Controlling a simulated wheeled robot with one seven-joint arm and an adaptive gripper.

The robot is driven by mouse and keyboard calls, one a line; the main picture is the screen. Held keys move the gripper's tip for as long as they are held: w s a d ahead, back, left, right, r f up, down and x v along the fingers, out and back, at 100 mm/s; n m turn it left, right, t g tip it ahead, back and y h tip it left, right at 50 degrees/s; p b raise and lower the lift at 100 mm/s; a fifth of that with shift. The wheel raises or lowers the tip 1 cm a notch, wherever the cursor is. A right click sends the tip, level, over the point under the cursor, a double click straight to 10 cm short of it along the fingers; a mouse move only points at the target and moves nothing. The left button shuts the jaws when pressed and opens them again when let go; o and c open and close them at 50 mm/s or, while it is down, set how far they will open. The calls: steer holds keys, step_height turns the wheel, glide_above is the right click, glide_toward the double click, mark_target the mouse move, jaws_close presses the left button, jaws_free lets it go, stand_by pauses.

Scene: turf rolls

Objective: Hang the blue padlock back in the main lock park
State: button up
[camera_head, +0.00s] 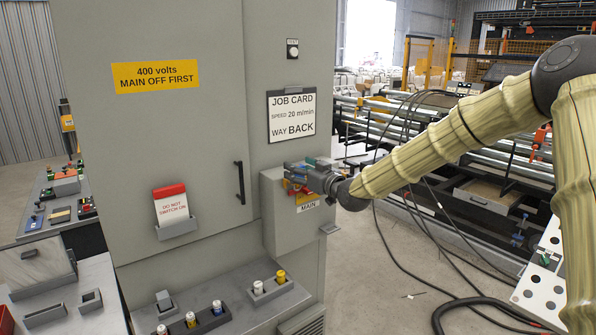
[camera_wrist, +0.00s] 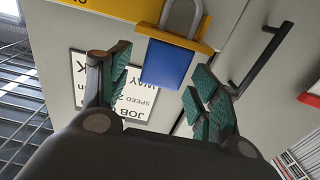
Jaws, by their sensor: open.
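The blue padlock (camera_wrist: 166,64) shows in the wrist view between my spread fingers, with a grey shackle (camera_wrist: 181,16) and a yellow band beside the blue part. My gripper (camera_wrist: 155,88) is open, with a green-padded finger on each side of the padlock and visible gaps to it. In the head view my gripper (camera_head: 308,176) is at the grey box labelled MAIN (camera_head: 283,230), over red and yellow parts (camera_head: 300,191). A small blue patch (camera_head: 311,161) shows there, partly hidden. I cannot tell whether the shackle hangs on anything.
The cabinet (camera_head: 200,120) carries a black door handle (camera_head: 240,182), a job card (camera_head: 292,114) and a DO NOT SWITCH ON card (camera_head: 171,206) in a holder. Loose cables (camera_head: 430,240) hang at the right.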

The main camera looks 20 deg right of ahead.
steer(key=shift+w+a, duration=0.25)
steer(key=shift+w, duration=0.45)
steer(key=c, duration=1.2)
steer(key=shift+r, duration=0.1)
